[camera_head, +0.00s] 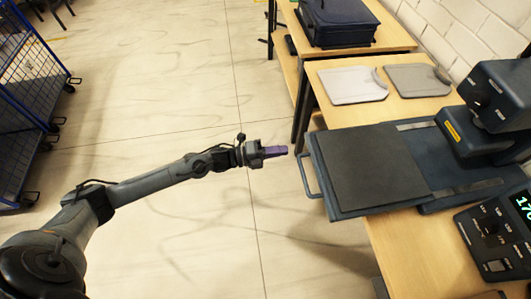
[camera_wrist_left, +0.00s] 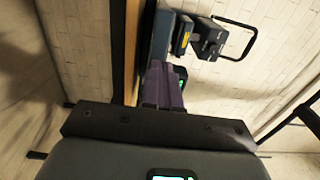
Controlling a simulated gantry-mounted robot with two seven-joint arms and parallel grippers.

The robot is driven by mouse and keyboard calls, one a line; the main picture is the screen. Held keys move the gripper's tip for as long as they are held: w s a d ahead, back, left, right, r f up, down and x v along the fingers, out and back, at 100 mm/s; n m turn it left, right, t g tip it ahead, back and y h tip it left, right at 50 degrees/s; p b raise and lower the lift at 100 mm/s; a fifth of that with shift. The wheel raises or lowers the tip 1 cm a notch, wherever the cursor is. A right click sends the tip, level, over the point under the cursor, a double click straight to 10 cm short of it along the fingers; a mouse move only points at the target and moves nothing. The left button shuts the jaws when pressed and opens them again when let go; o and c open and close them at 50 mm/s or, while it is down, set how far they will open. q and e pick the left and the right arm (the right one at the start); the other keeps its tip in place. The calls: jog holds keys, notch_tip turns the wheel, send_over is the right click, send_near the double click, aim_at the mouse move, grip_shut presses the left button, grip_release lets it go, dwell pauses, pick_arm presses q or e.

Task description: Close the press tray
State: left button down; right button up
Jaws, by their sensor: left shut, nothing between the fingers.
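The press tray (camera_head: 365,168) is a dark flat platen on a blue-grey slide, pulled out leftward from the press and hanging past the table's left edge. Its metal handle (camera_head: 309,177) is on the left end. The press (camera_head: 490,105) stands at the right, with its head above the base; it also shows in the left wrist view (camera_wrist_left: 205,38). My left gripper (camera_head: 286,151), with purple fingers, is shut and empty, a short way left of the handle and apart from it. The left wrist view shows its fingers (camera_wrist_left: 163,85) together. My right gripper is not in view.
A control box with a lit display (camera_head: 497,235) sits at the front right of the wooden table (camera_head: 395,250). A dark case (camera_head: 338,20) is on the far table. A blue cart (camera_head: 35,85) stands far left; the floor between is open.

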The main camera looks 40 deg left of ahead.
aim_at(308, 147)
pick_arm(q)
jog(key=x, duration=0.6)
jog(key=shift+w+d+b, duration=0.15)
jog(key=shift+b, duration=0.25)
